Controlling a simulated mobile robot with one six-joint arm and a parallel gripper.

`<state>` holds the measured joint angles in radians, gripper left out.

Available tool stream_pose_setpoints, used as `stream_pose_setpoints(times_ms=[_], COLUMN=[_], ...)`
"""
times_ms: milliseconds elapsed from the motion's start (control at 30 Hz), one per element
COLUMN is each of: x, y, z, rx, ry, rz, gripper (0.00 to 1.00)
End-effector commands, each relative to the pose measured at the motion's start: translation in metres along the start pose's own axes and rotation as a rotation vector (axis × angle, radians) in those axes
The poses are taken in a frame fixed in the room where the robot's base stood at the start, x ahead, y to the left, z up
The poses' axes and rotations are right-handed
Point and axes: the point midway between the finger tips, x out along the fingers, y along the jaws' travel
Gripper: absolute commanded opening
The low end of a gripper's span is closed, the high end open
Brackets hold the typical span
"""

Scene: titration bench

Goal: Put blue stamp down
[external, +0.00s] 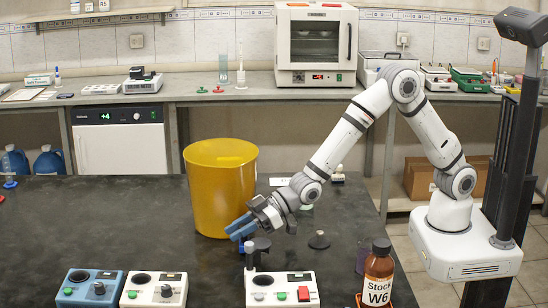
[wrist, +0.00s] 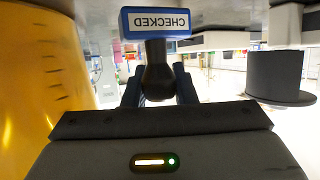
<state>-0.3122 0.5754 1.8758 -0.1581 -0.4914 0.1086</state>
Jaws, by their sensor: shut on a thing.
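The blue stamp (wrist: 155,22) shows in the wrist view, where the picture is upside down. It has a blue block with a white "CHECKED" label and a dark handle (wrist: 158,75). My gripper (wrist: 158,92) is shut on the handle, one blue finger on each side. In the external view my gripper (external: 240,227) reaches left, low over the dark bench, in front of the yellow bucket (external: 220,190). Blue fingers and stamp are hard to tell apart there. Whether the stamp touches a surface cannot be told.
A white device (external: 282,289) with red and green buttons stands just in front of my gripper. A brown "Stock W6" bottle (external: 377,277) is to its right. A blue device (external: 88,289) and another white device (external: 153,290) stand front left. The bench left of the bucket is largely clear.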

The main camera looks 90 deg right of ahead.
Motion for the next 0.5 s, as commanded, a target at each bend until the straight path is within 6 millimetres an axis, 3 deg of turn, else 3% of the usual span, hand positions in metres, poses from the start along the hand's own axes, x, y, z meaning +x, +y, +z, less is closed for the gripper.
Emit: stream_pose_setpoints(times_ms=[300, 500], x=[-0.059, -0.075], y=[0.0, 0.0], z=[0.025, -0.018], rx=[0.001, -0.001], ry=[0.001, 0.007], rz=[0.0, 0.0], gripper=[0.0, 0.0])
